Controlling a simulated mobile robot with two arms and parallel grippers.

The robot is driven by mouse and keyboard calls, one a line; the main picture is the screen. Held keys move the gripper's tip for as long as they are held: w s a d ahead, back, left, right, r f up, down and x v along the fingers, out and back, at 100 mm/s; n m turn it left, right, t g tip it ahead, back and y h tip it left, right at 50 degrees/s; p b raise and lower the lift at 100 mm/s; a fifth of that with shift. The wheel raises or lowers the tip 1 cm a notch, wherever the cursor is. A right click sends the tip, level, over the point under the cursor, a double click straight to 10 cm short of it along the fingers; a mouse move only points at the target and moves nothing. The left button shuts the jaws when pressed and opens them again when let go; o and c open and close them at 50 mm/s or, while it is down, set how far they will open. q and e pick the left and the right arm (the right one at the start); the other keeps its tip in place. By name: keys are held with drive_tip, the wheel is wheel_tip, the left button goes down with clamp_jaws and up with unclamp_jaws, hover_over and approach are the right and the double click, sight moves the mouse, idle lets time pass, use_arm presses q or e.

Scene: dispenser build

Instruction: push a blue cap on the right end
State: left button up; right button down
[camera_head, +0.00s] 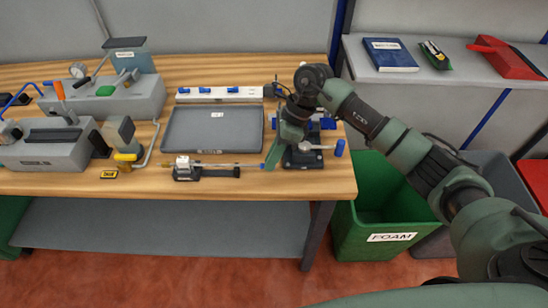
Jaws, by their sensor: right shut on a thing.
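A thin rod or tube (218,165) lies level in a dark holder with a white clamp (183,163) at the front of the wooden bench. A small blue cap (262,166) shows at the right end of the rod's line. My right gripper (270,163) reaches in from the right and is shut at this cap. Its green fingers hide part of the cap, so I cannot tell whether the cap touches the rod. My left gripper is out of view.
A grey tray (213,130) lies behind the holder, with a white rail (220,94) bearing blue pieces behind it. A dark fixture (303,156) with a lever stands right of the gripper, near the bench edge. Grey machines (48,148) fill the left. A green foam bin (383,222) stands right.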

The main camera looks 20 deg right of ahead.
drive_tip(key=shift+w+a, duration=0.15)
drive_tip(key=shift+a, duration=0.35)
drive_tip(key=c, duration=1.1)
unclamp_jaws()
drive_tip(key=shift+o, duration=0.2)
wheel_tip(320, 180, up, 7)
drive_tip(key=p, duration=0.2)
drive_tip(key=shift+p, duration=0.35)
